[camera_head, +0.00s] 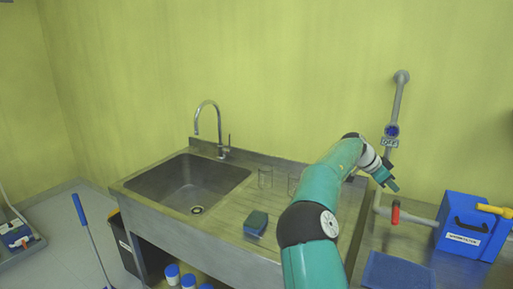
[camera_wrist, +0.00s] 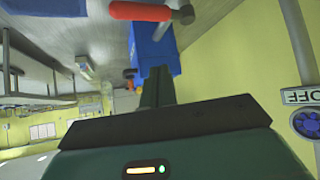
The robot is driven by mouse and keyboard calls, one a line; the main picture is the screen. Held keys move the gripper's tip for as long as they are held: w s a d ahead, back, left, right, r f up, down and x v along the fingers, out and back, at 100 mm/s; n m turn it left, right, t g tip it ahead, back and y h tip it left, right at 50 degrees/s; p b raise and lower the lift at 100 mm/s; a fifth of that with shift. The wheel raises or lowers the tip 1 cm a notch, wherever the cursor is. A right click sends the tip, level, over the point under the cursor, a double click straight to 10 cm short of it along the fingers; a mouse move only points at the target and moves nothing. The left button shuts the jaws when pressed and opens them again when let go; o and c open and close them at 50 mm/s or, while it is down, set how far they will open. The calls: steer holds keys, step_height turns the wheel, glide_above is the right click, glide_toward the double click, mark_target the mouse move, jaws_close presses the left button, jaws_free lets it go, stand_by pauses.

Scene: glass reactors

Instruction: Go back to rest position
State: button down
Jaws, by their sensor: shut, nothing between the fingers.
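My gripper (camera_head: 393,187) is at the end of my teal arm, right of the drainboard in the head view. It points right, above the counter and near the grey wall pipe. In the wrist view the gripper (camera_wrist: 156,85) shows as dark green fingers close together, with nothing between them. Behind the fingers in the wrist view is a blue box (camera_wrist: 160,50). The gripper looks apart from the pipe and the box. My arm hides part of the drainboard.
A steel sink (camera_head: 187,184) has a faucet (camera_head: 211,125), glass beakers (camera_head: 265,178) and a blue-green sponge (camera_head: 256,223) on its drainboard. A grey pipe (camera_head: 397,105) with a blue valve (camera_head: 391,130) rises at the wall. A red-handled tap (camera_head: 396,212) and the blue box (camera_head: 466,225) stand right.

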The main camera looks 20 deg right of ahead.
steer(key=s+a+r+n+t+y, duration=0.1)
steer(key=s+a+n+t+y, duration=0.25)
steer(key=a, duration=0.75)
steer(key=s+a+r+n+t+y, duration=0.1)
steer(key=s+a+n+y, duration=0.1)
steer(key=s+a+n, duration=0.6)
steer(key=s+a+r+n+t+y, duration=0.1)
steer(key=s+a+n+t+y, duration=0.15)
steer(key=a, duration=1.05)
steer(key=s+a+f+n, duration=0.2)
steer(key=s+a+n, duration=0.1)
steer(key=s+a, duration=0.4)
steer(key=s+a+f+n+t+y, duration=0.1)
steer(key=s+a+n, duration=0.3)
steer(key=s+a, duration=0.3)
steer(key=shift+a+f, duration=0.4)
steer(key=shift+a, duration=0.2)
steer(key=shift+d, duration=0.15)
